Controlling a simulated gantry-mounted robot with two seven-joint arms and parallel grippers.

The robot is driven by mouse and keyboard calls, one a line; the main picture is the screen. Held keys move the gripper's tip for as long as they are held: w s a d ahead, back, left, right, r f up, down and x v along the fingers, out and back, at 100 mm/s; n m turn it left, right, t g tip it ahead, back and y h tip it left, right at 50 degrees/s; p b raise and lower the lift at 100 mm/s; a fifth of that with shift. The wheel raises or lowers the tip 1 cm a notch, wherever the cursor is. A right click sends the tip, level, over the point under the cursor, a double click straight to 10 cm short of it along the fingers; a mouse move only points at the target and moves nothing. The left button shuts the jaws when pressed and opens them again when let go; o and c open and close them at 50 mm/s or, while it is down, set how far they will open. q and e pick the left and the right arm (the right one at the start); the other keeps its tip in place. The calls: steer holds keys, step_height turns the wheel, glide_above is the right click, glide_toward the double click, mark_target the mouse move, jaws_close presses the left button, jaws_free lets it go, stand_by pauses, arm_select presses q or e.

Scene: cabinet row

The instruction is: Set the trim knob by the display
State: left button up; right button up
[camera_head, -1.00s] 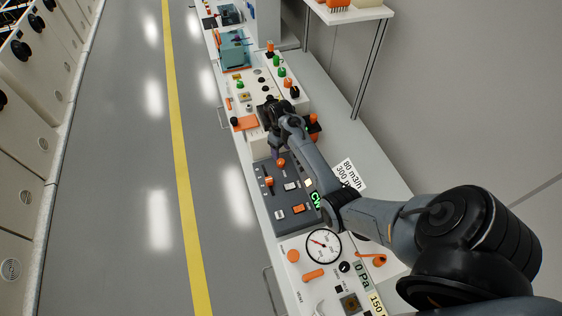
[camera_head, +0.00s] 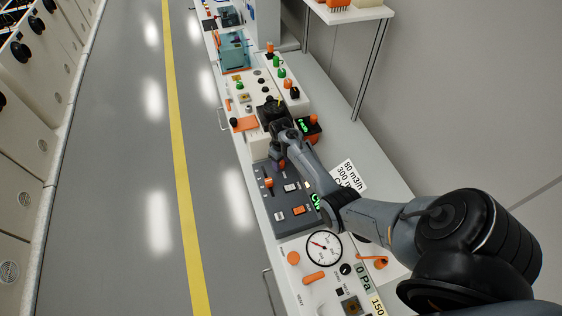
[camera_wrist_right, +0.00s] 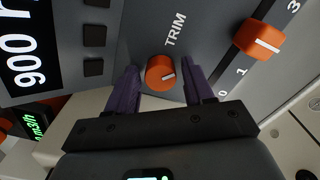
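The trim knob (camera_wrist_right: 160,73) is orange with a white pointer line and sits beside the word TRIM on a dark grey panel (camera_wrist_right: 215,25). A black display (camera_wrist_right: 30,50) reading 900 in white digits is at the left of the right wrist view. My right gripper (camera_wrist_right: 161,82) is open, with one purple finger on each side of the knob and a visible gap at both sides. In the head view this gripper (camera_head: 279,163) is low over the far end of the grey panel (camera_head: 283,212), and the knob is mostly hidden there. My left gripper is not in view.
An orange slider-like knob (camera_wrist_right: 259,40) stands on a numbered scale near the right finger. A pressure gauge (camera_head: 324,248) and several controls lie on the nearer panel. A green-lit display (camera_head: 302,126) is beyond the wrist. The aisle (camera_head: 120,200) at left is clear.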

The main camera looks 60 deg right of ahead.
steer(key=c, duration=0.8)
steer(key=shift+r+n+p, duration=0.15)
steer(key=shift+n+p, duration=0.55)
steer(key=shift+p, duration=0.05)
steer(key=shift+n+p, duration=0.85)
steer(key=shift+n, duration=0.25)
steer(key=shift+n+p, duration=0.5)
steer(key=shift+n, duration=1.9)
steer(key=shift+f+p, duration=0.2)
steer(key=shift+p, duration=0.1)
steer(key=o, duration=1)
